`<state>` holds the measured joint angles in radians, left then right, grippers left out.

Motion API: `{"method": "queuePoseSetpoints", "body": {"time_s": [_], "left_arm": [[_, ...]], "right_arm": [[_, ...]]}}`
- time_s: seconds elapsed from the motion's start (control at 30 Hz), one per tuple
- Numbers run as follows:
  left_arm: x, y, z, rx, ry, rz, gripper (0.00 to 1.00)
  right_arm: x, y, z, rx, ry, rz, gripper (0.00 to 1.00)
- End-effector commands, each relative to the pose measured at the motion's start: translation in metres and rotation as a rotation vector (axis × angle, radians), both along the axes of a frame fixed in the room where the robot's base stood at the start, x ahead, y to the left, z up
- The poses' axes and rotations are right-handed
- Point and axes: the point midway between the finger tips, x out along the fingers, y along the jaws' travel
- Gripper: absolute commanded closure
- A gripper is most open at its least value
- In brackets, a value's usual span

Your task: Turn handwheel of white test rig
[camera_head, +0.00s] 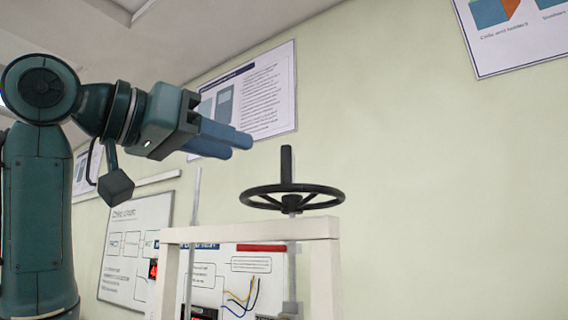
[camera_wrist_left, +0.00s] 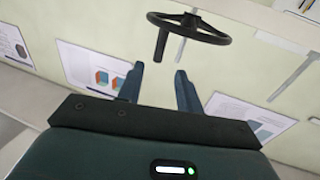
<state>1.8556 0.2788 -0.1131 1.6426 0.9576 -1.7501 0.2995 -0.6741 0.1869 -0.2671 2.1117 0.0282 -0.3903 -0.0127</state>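The black handwheel (camera_head: 291,201) lies flat on a thin grey shaft at the top of the white test rig (camera_head: 250,232). Its upright handle (camera_head: 286,165) rises from the rim. My left gripper (camera_head: 242,145) is up and to the left of the wheel, with its blue fingers pointing right. In the left wrist view the fingers (camera_wrist_left: 158,70) are apart with nothing between them. The handwheel (camera_wrist_left: 189,22) shows there beyond the fingertips, inverted, with its handle (camera_wrist_left: 161,43) hanging down in the picture. Nothing touches the wheel. My right gripper is out of view.
A panel with colored wires (camera_head: 240,297) stands within the rig frame. A poster (camera_head: 262,95) hangs on the wall behind my left gripper, and a whiteboard (camera_head: 135,245) is at left. Another poster (camera_head: 520,35) is at upper right. The air right of the wheel is clear.

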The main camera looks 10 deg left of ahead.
Motion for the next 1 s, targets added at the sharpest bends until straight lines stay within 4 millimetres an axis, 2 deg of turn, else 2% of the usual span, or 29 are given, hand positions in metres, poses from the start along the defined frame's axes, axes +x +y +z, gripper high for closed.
{"method": "queuePoseSetpoints", "body": {"time_s": [0.3, 0.5, 0.7, 0.97, 1.0], "left_arm": [[0.055, -0.041, 0.002, 0.0, 0.004, -0.003, 0.64], [0.079, -0.059, 0.002, -0.002, 0.001, -0.001, 0.64], [0.089, -0.066, 0.0, -0.001, -0.001, 0.0, 0.64], [0.089, -0.066, 0.0, -0.001, -0.001, 0.0, 0.64], [0.089, -0.066, 0.0, -0.001, -0.001, 0.0, 0.68]], "right_arm": [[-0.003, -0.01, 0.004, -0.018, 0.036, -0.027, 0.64], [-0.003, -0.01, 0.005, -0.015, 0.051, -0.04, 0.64], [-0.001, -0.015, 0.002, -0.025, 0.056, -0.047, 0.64], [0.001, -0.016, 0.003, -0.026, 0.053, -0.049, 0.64], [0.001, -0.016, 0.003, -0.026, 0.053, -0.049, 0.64]]}}
